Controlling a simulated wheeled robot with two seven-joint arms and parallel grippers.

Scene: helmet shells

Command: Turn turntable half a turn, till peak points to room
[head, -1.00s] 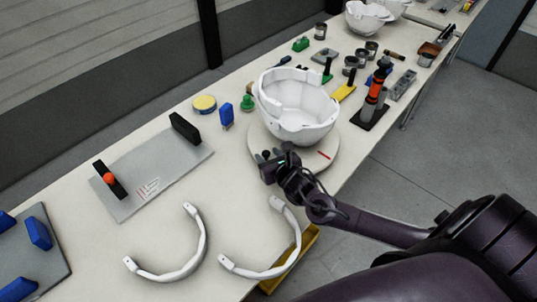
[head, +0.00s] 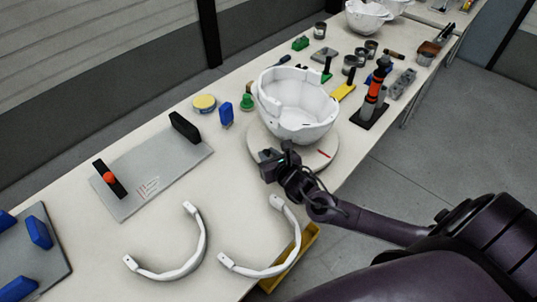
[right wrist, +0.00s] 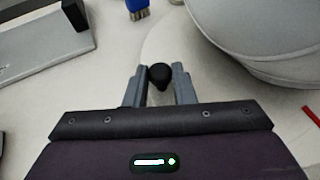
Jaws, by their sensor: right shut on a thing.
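The turntable (head: 322,158) is a pale round disc with a red mark near its front right edge. My right gripper (head: 271,162) is at the turntable's near left edge. In the right wrist view, its fingers (right wrist: 160,88) are shut around a black knob (right wrist: 160,74) by the disc's rim. In the head view, the gripper hides the knob. The shell (right wrist: 265,40) also shows at the upper right of the wrist view. My left gripper is not in view.
A grey plate with black uprights (head: 150,180) lies to the left. Two white curved bands (head: 172,262) lie in front, one above a yellow tray (head: 298,262). A black and orange tool (head: 376,88) stands in a holder right of the shell.

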